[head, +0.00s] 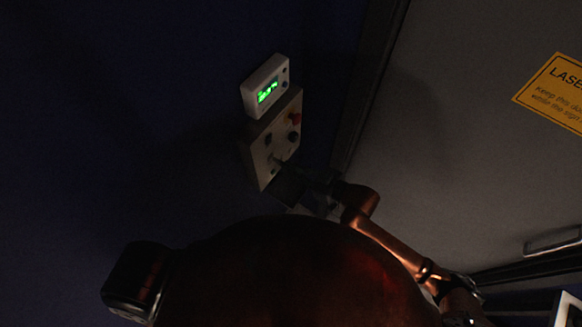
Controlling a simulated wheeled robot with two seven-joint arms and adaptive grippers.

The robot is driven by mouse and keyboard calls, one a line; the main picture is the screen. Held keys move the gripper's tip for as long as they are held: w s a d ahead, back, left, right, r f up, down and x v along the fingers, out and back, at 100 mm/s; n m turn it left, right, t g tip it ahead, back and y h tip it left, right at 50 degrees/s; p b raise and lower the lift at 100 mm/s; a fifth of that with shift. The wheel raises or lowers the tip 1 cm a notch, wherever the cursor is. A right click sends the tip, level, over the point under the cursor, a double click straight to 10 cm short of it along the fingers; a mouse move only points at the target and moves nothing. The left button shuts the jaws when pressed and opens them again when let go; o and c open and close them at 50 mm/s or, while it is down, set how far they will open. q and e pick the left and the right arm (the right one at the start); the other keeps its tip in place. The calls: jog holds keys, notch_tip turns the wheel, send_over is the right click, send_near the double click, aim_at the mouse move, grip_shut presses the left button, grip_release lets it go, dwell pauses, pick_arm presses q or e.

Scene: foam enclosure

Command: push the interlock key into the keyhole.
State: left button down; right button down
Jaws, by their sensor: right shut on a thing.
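A pale control panel (258,140) is mounted on the dark wall near the top centre of the head view. It carries a red knob and several dark round or square parts. My right gripper (284,170) is at the panel's lower right part, its fingers dark against it. It is shut on the interlock key, but the key is too small and dark to make out between the fingers. The keyhole cannot be told apart at the panel's lower part, and I cannot tell whether the key is in it. My left gripper is not in view.
A white box with a green lit display (255,97) sits just above the panel. A grey door (470,130) with a yellow laser warning sign (555,95) and a handle (552,243) stands at the right. The wall left of the panel is bare.

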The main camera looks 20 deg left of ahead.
aim_at(288, 166)
jog(key=shift+p, duration=0.55)
dwell(0.7)
jog(key=shift+w+a, duration=0.3)
jog(key=shift+a, duration=0.55)
jog(key=shift+w+a, duration=0.3)
jog(key=shift+a, duration=0.55)
jog(key=c, duration=2)
grip_release()
jog(key=shift+d, duration=0.25)
jog(key=v, duration=1.1)
jog(key=shift+s+d+r, duration=0.2)
jog(key=shift+d+r, duration=0.05)
